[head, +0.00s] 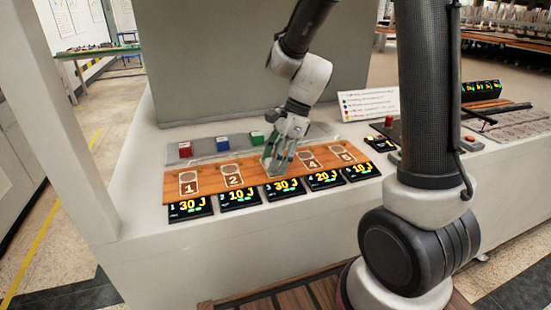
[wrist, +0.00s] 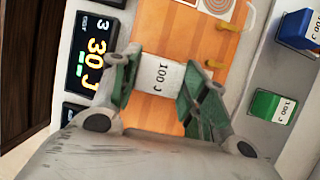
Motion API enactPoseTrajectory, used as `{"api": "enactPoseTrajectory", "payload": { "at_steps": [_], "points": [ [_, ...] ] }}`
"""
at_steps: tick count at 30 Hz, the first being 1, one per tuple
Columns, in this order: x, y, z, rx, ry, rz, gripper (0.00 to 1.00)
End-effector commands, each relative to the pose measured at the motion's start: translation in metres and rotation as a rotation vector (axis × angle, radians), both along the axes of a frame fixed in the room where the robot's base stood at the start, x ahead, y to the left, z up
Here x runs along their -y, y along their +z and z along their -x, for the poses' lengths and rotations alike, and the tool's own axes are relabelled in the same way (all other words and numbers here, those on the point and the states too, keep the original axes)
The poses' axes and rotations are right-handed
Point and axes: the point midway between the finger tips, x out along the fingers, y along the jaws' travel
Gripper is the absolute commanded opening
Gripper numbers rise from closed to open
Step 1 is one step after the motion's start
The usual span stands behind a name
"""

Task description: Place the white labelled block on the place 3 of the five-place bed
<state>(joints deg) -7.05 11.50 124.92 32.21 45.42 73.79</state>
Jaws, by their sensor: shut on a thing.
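The white labelled block (wrist: 161,82), reading 100 J, is between the green-padded fingers of my gripper (wrist: 158,75) in the wrist view. My gripper is shut on it. In the head view my gripper (head: 276,160) is over the middle of the wooden five-place bed (head: 216,186), between places 2 and 4, and hides place 3. The block is not clearly seen there. I cannot tell whether the block touches the bed. The display for place 3 (head: 285,188) reads 30 J and lies in front of my gripper; it also shows in the wrist view (wrist: 94,55).
Red (head: 185,149), blue (head: 222,143) and green (head: 256,138) blocks stand on a grey strip behind the bed. Yellow pegs (wrist: 228,28) rise from the bed. A sign (head: 369,103) stands at right.

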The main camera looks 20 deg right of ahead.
Motion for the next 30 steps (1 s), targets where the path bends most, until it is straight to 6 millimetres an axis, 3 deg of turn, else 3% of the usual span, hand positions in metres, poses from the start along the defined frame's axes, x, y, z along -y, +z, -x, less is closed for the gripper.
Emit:
{"api": "enactPoseTrajectory", "payload": {
  "at_steps": [8, 9, 12, 23, 30],
  "points": [
    [0.0, -0.001, 0.0, 0.001, 0.001, 0.0, 0.18],
    [0.0, -0.002, 0.0, 0.001, 0.001, 0.0, 0.46],
    [0.0, -0.002, 0.0, 0.001, 0.001, 0.0, 0.64],
    [0.0, 0.0, -0.001, 0.002, 0.0, -0.001, 0.66],
    [0.014, 0.035, -0.002, 0.007, -0.002, -0.001, 0.66]
  ]
}}
